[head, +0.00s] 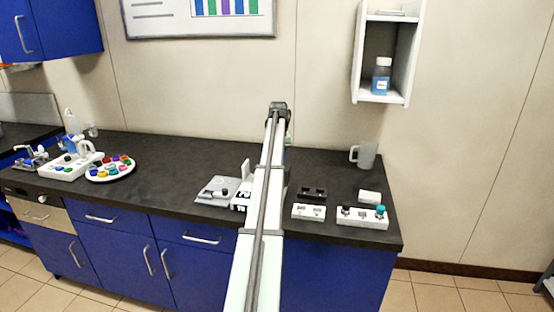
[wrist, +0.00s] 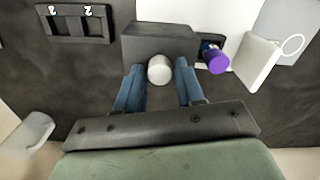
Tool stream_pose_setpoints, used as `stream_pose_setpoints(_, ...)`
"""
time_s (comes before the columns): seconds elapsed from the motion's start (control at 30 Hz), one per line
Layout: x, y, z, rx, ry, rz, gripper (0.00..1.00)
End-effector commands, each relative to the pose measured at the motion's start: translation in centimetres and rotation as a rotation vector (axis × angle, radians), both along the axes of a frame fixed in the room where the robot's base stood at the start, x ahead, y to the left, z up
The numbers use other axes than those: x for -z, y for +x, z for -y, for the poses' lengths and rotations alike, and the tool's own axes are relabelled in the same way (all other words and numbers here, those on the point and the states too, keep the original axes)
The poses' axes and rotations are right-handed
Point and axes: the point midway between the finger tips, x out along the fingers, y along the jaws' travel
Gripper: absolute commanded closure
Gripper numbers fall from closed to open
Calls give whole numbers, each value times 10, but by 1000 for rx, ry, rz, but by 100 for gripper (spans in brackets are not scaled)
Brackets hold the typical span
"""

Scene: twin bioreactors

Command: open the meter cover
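My gripper (wrist: 159,72) is open in the wrist view, its two blue fingers apart on either side of a white round knob (wrist: 159,69). I see a small gap between each finger and the knob. The knob is on or just in front of a dark box (wrist: 150,40), which looks like the meter's cover; I see no opening in it. A white body (wrist: 180,11) lies behind the box. In the head view my own arm hides the gripper and most of this spot.
A purple-capped vial (wrist: 218,63) and an upright white panel (wrist: 254,60) stand close right of the box. A numbered dark rack (wrist: 75,24) is at upper left. In the head view, a jug (head: 364,155) and a vial rack (head: 362,219) stand at right.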

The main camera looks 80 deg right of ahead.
Motion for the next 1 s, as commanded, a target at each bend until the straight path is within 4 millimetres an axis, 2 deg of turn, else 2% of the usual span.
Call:
stream_pose_setpoints(0.03, 0, 0, 0, 0, 0, 0, 57)
stream_pose_setpoints(0.17, 0, 0, 0, 0, 0, 0, 46)
stream_pose_setpoints(0.43, -1, 0, 0, 0, 0, 0, 46)
stream_pose_setpoints(0.57, -10, 0, 1, 0, -1, 0, 46)
stream_pose_setpoints(0.67, -24, 1, 1, 0, -2, 1, 46)
stream_pose_setpoints(1.0, -90, 1, 2, 0, -2, 1, 46)
